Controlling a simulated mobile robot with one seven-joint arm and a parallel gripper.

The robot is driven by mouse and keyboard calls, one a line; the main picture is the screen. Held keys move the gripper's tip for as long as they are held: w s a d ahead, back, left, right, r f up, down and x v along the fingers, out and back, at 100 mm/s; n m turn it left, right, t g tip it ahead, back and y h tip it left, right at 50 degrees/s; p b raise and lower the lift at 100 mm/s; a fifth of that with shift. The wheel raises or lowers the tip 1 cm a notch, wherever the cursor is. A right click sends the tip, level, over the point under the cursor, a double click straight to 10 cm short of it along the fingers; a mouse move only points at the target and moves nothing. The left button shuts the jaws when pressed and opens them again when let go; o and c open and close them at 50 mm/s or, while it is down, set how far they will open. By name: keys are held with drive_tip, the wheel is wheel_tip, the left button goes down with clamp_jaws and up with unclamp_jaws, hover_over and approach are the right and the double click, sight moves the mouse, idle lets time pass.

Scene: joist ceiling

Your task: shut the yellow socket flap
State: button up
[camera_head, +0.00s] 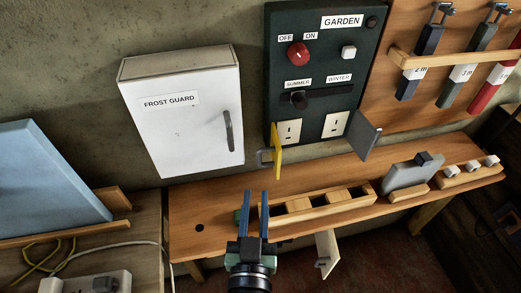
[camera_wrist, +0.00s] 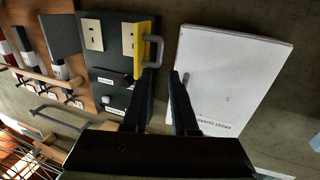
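The yellow socket flap (camera_head: 277,148) stands open at the lower left of the dark green GARDEN panel (camera_head: 320,55). It sticks out almost edge-on beside the left cream socket (camera_head: 290,131), which is uncovered. A grey loop handle (camera_head: 264,157) is on the flap's left side. In the wrist view, which is upside down, the flap (camera_wrist: 138,52) and its handle (camera_wrist: 155,50) are just beyond the fingertips. My gripper (camera_head: 256,194) is open and empty, below the flap in the head view. Its two dark fingers also show in the wrist view (camera_wrist: 164,74), apart from the handle.
A grey flap (camera_head: 363,136) stands open by the right socket (camera_head: 336,124). The white FROST GUARD cabinet (camera_head: 180,115) is left of the panel. Below is a wooden shelf (camera_head: 215,205) with a slotted block (camera_head: 325,210). Hanging tools (camera_head: 465,70) are at right.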

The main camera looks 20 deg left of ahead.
sight(259, 160)
drive_tip(key=p+x, duration=0.1)
drive_tip(key=x, duration=1)
drive_tip(key=shift+w+a, duration=0.1)
drive_tip(key=shift+w, duration=0.1)
clamp_jaws()
idle(1.0)
